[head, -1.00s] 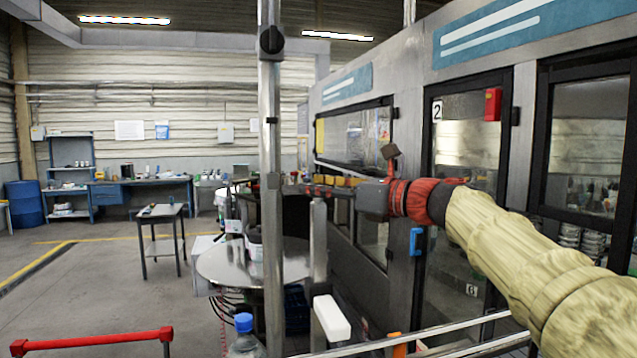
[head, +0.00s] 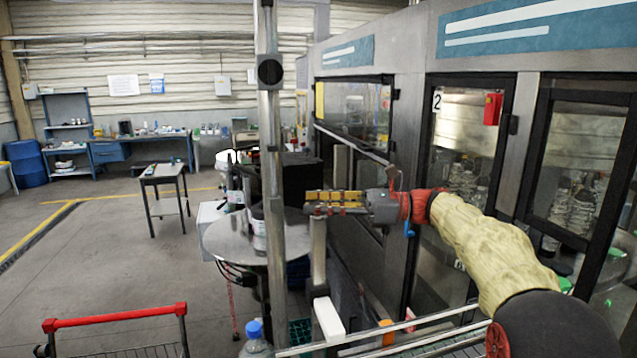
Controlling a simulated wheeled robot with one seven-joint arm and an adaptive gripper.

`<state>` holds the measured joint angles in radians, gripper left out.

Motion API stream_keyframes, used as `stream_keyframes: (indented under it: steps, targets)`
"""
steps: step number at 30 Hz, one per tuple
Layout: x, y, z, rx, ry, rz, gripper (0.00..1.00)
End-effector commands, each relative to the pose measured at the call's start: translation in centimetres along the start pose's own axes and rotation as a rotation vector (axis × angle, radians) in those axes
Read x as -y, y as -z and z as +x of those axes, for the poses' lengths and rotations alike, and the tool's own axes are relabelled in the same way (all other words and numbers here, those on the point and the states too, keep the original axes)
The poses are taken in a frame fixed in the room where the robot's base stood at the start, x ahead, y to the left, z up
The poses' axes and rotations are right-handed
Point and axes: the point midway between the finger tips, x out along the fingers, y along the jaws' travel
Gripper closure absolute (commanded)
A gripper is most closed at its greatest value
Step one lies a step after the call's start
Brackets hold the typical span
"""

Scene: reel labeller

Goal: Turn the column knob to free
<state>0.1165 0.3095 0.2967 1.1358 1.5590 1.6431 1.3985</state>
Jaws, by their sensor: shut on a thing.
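A round black knob (head: 270,71) sits high on the tall grey column (head: 269,120), above and apart from my gripper. The held thing is too small and too covered by the fingers to make out. I cannot tell which way any knob is turned.
A round metal table (head: 225,240) stands behind the column. The labeller's doors and windows (head: 470,150) line the right side. A red-handled cart (head: 115,318) and a blue-capped bottle (head: 254,335) are in front.

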Motion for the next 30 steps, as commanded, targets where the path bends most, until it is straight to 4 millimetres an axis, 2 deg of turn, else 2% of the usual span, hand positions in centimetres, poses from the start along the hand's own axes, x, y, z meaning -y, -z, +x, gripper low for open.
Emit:
stream_keyframes:
  steps: [2,18,30]
  targets:
    - [0.13,-0.72,0.05,0.001,-0.04,0.004,0.97]
    - [0.09,-0.58,0.07,0.0,-0.296,0.004,0.97]
    - [0.06,-0.2,0.09,0.0,-0.406,0.002,0.97]
